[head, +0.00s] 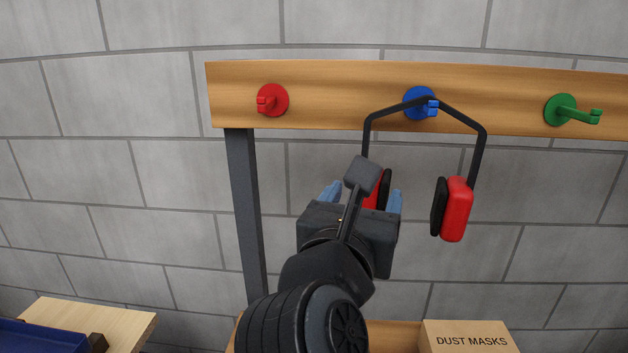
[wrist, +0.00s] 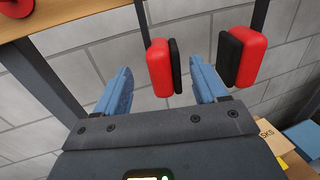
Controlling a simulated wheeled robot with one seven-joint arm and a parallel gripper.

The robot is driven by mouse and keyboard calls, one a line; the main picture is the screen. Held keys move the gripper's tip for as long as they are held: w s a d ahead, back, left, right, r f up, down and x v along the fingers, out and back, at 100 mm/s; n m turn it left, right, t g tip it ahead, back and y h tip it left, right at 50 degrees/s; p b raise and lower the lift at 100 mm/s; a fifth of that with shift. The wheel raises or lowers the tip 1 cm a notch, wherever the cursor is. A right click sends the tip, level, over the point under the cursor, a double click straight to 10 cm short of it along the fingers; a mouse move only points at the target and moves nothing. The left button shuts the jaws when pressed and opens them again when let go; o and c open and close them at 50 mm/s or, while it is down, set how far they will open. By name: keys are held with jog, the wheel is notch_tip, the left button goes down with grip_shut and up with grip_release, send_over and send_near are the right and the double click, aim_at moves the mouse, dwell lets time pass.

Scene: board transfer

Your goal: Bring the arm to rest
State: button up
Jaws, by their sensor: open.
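Red and black ear defenders (head: 456,208) hang by their black headband from the blue hook (head: 419,104) on the wooden board (head: 340,98). My gripper (head: 362,196) is below and left of that hook, near the left ear cup, and partly hides that cup in the head view. In the wrist view my gripper (wrist: 160,90) has its two blue fingers spread apart. The left ear cup (wrist: 159,68) shows beyond and between them, and the right cup (wrist: 243,56) shows beyond the right finger. I cannot tell whether a finger touches a cup.
A red hook (head: 272,100) and a green hook (head: 565,110) on the board are bare. A grey post (head: 244,210) stands at left. Below are a dust masks box (head: 470,340) and a blue tray (head: 45,338) on a wooden table (head: 120,325). The wall behind is grey block.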

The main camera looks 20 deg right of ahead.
jog(key=shift+s+d+f, duration=0.2)
jog(key=shift+s+d, duration=0.05)
jog(key=shift+d, duration=0.05)
jog(key=s+d+f+n+t+h, duration=0.1)
jog(key=s+d+f+n+t, duration=0.25)
jog(key=s+n, duration=0.45)
jog(key=s+d+f+n+t+h, duration=0.1)
jog(key=s+d+f+n+t, duration=0.1)
jog(key=s+d+n, duration=0.4)
jog(key=s+a+f+n+g+y, duration=0.2)
jog(key=s+f+n+y, duration=0.4)
jog(key=s+n, duration=0.5)
jog(key=s+a+f+n+g+y, duration=0.3)
jog(key=s+a+f+n+y, duration=0.2)
jog(key=s+n, duration=0.6)
notch_tip(320, 180, down, 3)
jog(key=n+y, duration=0.2)
jog(key=n, duration=0.5)
jog(key=shift+s+f, duration=0.2)
jog(key=shift+s, duration=0.15)
